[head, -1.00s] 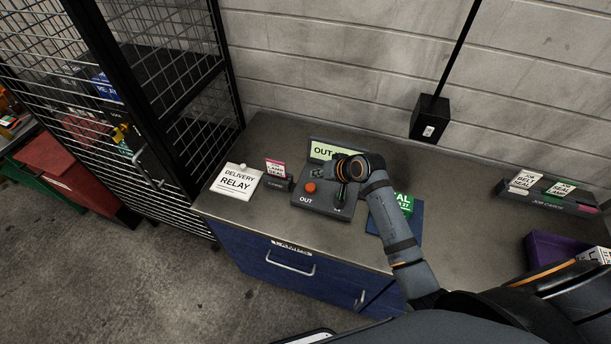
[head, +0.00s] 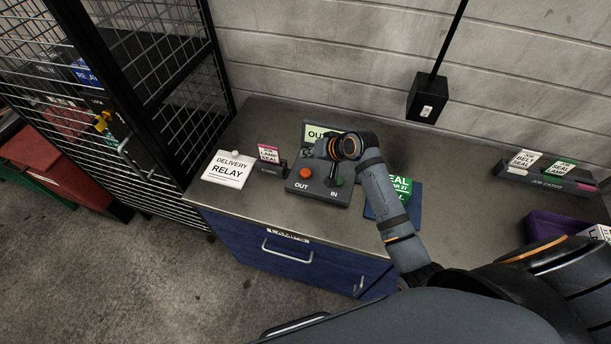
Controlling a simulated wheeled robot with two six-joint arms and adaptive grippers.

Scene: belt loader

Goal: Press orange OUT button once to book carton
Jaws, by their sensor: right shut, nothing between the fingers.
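The control box (head: 314,192) sits on the worktop, with a round orange button (head: 305,173) above the label OUT on its left. A green button, partly hidden, shows above the label IN on its right. My right gripper (head: 322,149) is over the back of the box, shut and empty, behind and to the right of the orange button. The orange button is uncovered, and the gripper appears apart from it. My wrist hides part of the pale green display (head: 315,131) behind the box. My left gripper is not in view.
A DELIVERY RELAY card (head: 228,169) and a small pink-topped card holder (head: 269,155) stand left of the box. A green seal card (head: 398,188) on a blue pad lies to its right. A wire cage (head: 165,130) borders the left; the worktop's right middle is clear.

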